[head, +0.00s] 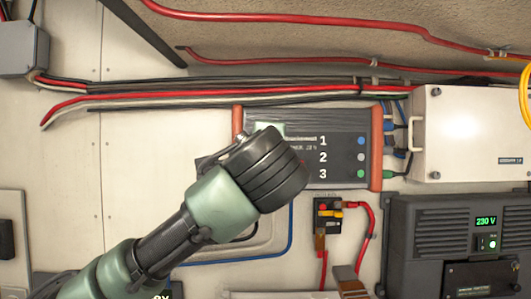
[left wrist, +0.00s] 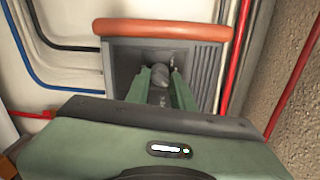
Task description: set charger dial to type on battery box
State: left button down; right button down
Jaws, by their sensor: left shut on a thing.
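The charger (head: 337,150) is a dark panel with orange-red end rails, mounted on the wall in the head view. It shows the numbers 1, 2 and 3 beside blue, pale and green dots. My left arm covers its left part. In the left wrist view, the dark round dial (left wrist: 160,72) sits on the charger's grey face, below an orange rail (left wrist: 163,29). My left gripper (left wrist: 159,80) is shut on the dial, with a green finger on each side. The dial's pointer setting cannot be read. I cannot identify the battery box or read a type marking.
A white box (head: 470,130) with a handle is right of the charger. A black unit (head: 450,235) reading 230 V is below it. Red, black and white cables (head: 220,90) run across the wall above.

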pick_arm(q)
jog(key=shift+f+m, duration=0.25)
jog(key=shift+m, duration=0.35)
jog(key=c, duration=1.3)
grip_release()
jog(key=shift+o, duration=0.3)
jog(key=shift+r, duration=0.1)
jog(key=s+b, duration=0.3)
jog(key=s, duration=0.4)
jog(key=shift+s+b, duration=0.4)
